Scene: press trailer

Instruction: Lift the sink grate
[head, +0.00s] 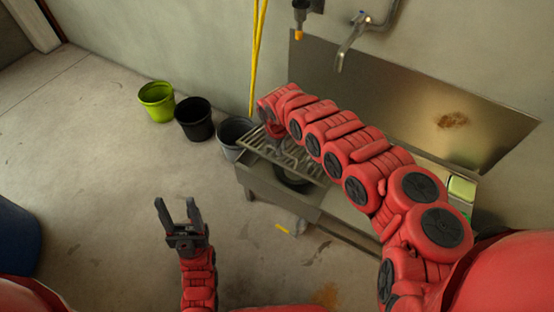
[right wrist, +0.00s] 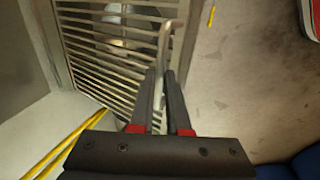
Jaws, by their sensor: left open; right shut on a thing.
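The sink grate (head: 268,148) is a grey metal grid at the left end of the sink (head: 283,200); my right arm covers part of it. In the right wrist view the grate's bars (right wrist: 110,50) fill the upper left. A curved metal handle (right wrist: 164,42) rises at its edge. My right gripper (right wrist: 163,74) is shut on this handle, with the bar between its fingers. I cannot tell whether the grate is clear of the rim. My left gripper (head: 177,208) is open and empty, above the floor left of the sink.
A green bucket (head: 157,101), a black bucket (head: 194,118) and a grey bucket (head: 232,132) stand along the wall. A faucet (head: 345,52) hangs over the sink before a metal backsplash (head: 410,95).

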